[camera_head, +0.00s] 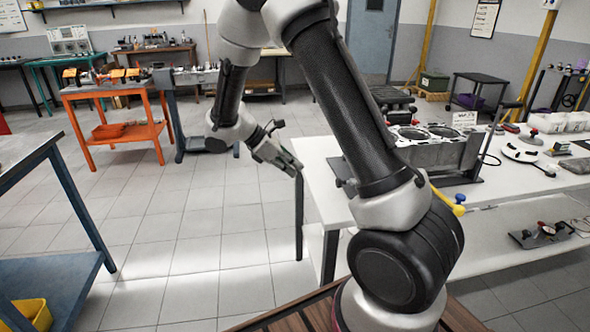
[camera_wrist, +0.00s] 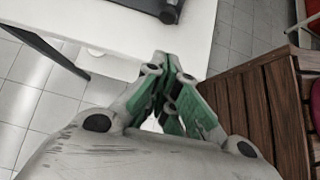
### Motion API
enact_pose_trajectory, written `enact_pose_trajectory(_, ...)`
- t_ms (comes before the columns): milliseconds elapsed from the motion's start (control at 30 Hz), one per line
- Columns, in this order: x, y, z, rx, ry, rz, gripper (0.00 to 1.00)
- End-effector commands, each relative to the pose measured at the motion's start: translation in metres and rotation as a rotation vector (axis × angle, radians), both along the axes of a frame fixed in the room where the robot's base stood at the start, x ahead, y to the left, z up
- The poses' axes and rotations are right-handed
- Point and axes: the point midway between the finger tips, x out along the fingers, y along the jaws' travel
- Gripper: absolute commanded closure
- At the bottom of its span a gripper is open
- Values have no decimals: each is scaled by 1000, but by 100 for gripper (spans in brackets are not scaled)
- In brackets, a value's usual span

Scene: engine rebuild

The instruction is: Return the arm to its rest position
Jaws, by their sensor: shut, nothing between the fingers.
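My gripper (camera_head: 294,170) hangs at the end of my bent arm, left of the white workbench (camera_head: 322,180) and close to its left edge. It points down and to the right in the head view. In the wrist view my gripper (camera_wrist: 164,62) has its green-sided fingers drawn together at the tips, with nothing between them. The bench top (camera_wrist: 110,22) shows beyond the fingers there. Whether the fingertips are above the bench edge or beside it is hard to tell.
An engine block (camera_head: 435,146) stands on the white bench. A blue-framed table (camera_head: 40,150) with a yellow bin (camera_head: 30,314) is at the left. An orange table (camera_head: 115,90) stands further back. The tiled floor (camera_head: 190,220) between them is clear.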

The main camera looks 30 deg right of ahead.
Motion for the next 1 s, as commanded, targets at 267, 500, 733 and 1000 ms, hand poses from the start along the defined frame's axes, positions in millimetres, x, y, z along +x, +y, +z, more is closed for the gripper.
enact_pose_trajectory(267, 0, 0, 0, 0, 0, 0, 100)
enact_pose_trajectory(500, -27, 4, -16, 21, -58, -169, 100)
enact_pose_trajectory(733, -94, 8, 23, 144, -229, -519, 100)
enact_pose_trajectory(1000, -164, 4, 91, 356, -477, -889, 100)
